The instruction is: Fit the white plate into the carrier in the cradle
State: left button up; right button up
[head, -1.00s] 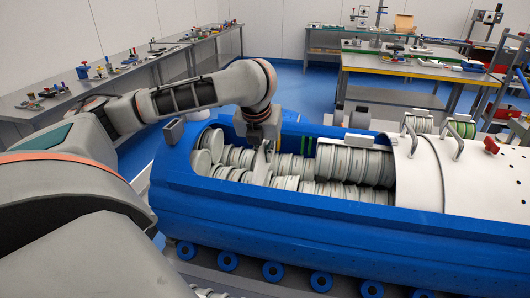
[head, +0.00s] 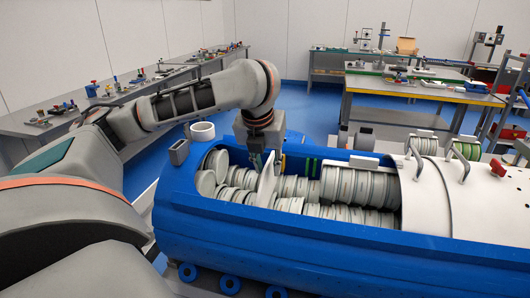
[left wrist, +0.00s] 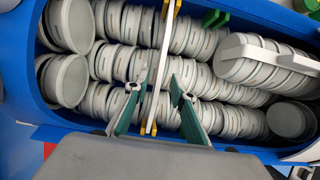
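The white plate (head: 267,182) stands upright across the rows of grey-white discs in the blue tub (head: 330,222). In the left wrist view the plate (left wrist: 160,72) shows nearly edge-on, with yellow strips beside its upper and lower parts. My left gripper (head: 264,158) is above the plate. Its green-backed fingers (left wrist: 157,98) are spread, one on each side of the plate, with gaps visible between. The plate's lower edge is hidden among the discs, so I cannot tell how it is seated. My right gripper is not in view.
A white cover (head: 440,195) with handles closes the tub's right part. Green pieces (head: 310,166) stand at the far rim. A white ring (head: 202,131) and a grey open box (head: 179,151) are behind the tub's left end. Benches (head: 420,85) stand farther back.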

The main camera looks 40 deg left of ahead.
pick_arm(q)
jog(key=v, duration=0.6)
jog(key=shift+s+r, duration=0.1)
jog(key=shift+r, duration=0.15)
dwell(0.4)
